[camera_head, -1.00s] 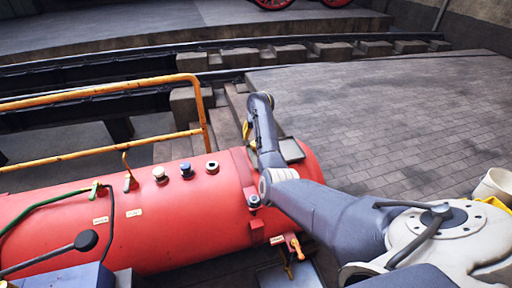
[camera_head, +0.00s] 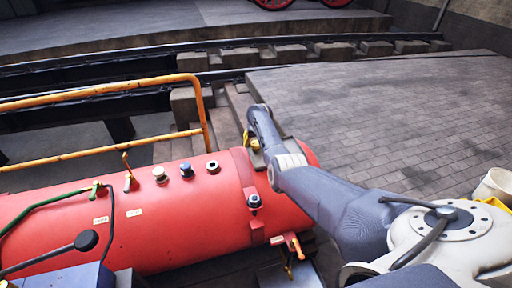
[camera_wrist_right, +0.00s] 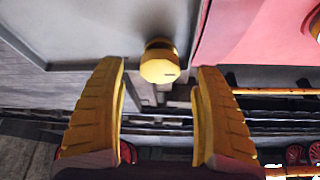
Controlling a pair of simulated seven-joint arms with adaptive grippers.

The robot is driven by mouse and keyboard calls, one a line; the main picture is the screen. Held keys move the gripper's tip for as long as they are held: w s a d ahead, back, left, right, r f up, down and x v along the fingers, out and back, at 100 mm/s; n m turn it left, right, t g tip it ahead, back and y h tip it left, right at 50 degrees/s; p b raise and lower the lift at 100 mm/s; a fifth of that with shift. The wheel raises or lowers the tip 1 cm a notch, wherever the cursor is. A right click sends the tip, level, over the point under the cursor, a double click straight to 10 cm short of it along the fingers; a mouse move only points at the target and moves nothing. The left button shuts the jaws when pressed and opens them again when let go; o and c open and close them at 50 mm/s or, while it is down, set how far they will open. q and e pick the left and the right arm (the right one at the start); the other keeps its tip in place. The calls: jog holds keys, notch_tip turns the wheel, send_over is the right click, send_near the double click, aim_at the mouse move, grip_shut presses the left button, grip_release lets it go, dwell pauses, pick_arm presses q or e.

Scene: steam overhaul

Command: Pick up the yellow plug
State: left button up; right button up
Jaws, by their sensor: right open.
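The yellow plug (camera_wrist_right: 160,66) shows in the right wrist view as a round-headed yellow piece, just above the middle of the picture. It sits between a grey panel and a red surface. My right gripper (camera_wrist_right: 160,80) is open, with one yellow ribbed finger on each side of the plug. Clear gaps show between the plug and both fingers. In the head view the right gripper (camera_head: 251,142) is small and partly hidden by my arm, at the far right end of the red tank (camera_head: 190,225). I cannot make out the plug there. My left gripper is not in view.
A yellow railing (camera_head: 205,110) stands behind the tank. Several valves and caps (camera_head: 187,170) rise from the tank's top. An orange-handled valve (camera_head: 294,246) is at its front right. The paved floor (camera_head: 390,110) to the right is clear; a white bucket (camera_head: 495,186) stands at the edge.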

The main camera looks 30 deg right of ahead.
jog(key=shift+x, duration=1.4)
jog(key=shift+c, duration=0.3)
jog(key=c, duration=1.4)
